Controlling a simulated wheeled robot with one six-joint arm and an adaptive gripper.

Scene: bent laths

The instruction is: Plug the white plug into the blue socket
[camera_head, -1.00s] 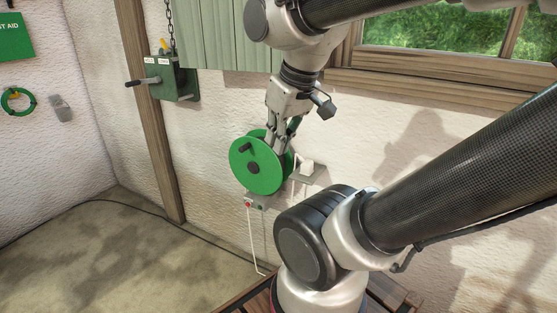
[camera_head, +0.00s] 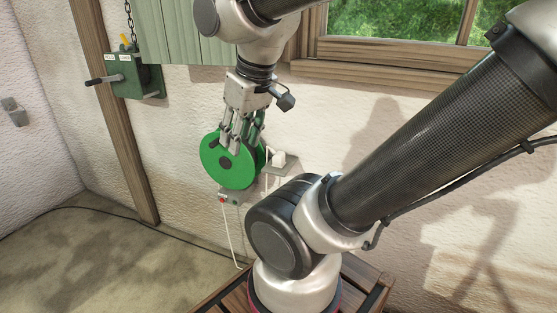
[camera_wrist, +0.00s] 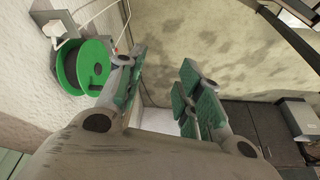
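A white block that looks like the plug (camera_head: 278,159) sits on a small grey wall bracket just right of a green cable reel (camera_head: 226,163). In the wrist view, a white piece (camera_wrist: 62,24) shows above the reel (camera_wrist: 88,66) at upper left. A white cord hangs below the reel. My gripper (camera_head: 240,143) points down in front of the reel and overlaps it in the head view. In the wrist view its green-padded fingers (camera_wrist: 160,100) stand wide apart with nothing between them, and the reel lies left of them. I see no blue socket in either view.
A grey box with a red button (camera_head: 229,198) is under the reel. A dark cable (camera_head: 110,213) runs along the floor. The floor at left is mostly clear.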

